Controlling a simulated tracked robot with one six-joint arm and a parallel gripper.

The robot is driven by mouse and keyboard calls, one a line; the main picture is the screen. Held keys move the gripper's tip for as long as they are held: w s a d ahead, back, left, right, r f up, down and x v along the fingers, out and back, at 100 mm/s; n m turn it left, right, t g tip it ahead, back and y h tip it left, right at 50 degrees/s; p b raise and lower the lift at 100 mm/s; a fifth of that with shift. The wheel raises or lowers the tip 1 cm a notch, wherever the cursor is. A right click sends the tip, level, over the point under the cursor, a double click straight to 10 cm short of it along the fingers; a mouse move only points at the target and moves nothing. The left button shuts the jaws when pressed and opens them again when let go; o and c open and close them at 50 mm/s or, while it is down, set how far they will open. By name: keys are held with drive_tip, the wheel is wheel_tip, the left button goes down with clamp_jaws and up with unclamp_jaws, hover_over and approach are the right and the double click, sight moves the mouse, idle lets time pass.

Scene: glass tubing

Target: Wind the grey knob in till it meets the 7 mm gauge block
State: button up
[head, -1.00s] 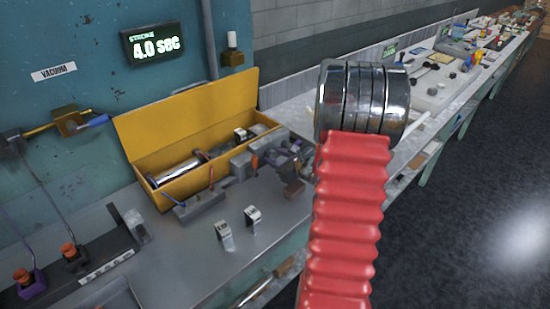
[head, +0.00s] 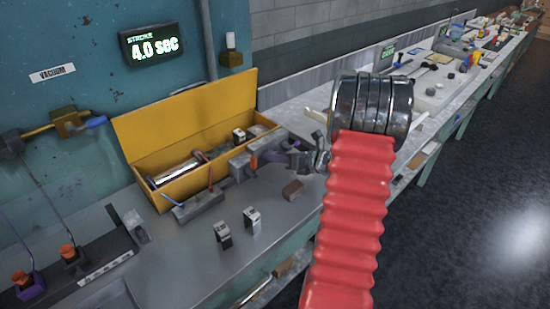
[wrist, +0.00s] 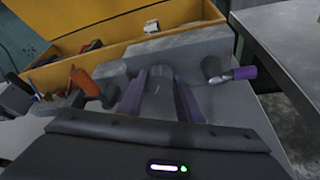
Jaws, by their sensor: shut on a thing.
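In the wrist view my gripper (wrist: 158,100) has its two purple fingers closed on the grey knob (wrist: 157,86), at the front of a grey block-like body (wrist: 180,52). In the head view my gripper (head: 292,157) is beside this grey body, at the right end of the yellow box; the knob is hard to make out there. Two small metal blocks with dark marked faces, one nearer (head: 223,235) and one farther (head: 252,219), stand on the bench. I cannot read which is 7 mm. The knob's inner end and any gap to a block are hidden.
An open yellow box (head: 190,108) stands behind the grey body. An orange handle (wrist: 85,82) is left of my gripper, and a purple-handled crank (wrist: 235,74) is to the right. The bench front is mostly clear.

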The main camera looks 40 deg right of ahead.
drive_tip(key=shift+d+f+m+y, duration=0.1)
drive_tip(key=shift+d+m+y, duration=0.05)
drive_tip(key=shift+m+y, duration=0.55)
drive_tip(key=o, duration=1)
drive_tip(key=shift+o, duration=0.2)
drive_tip(key=v, duration=1.3)
drive_tip(key=shift+s, duration=0.45)
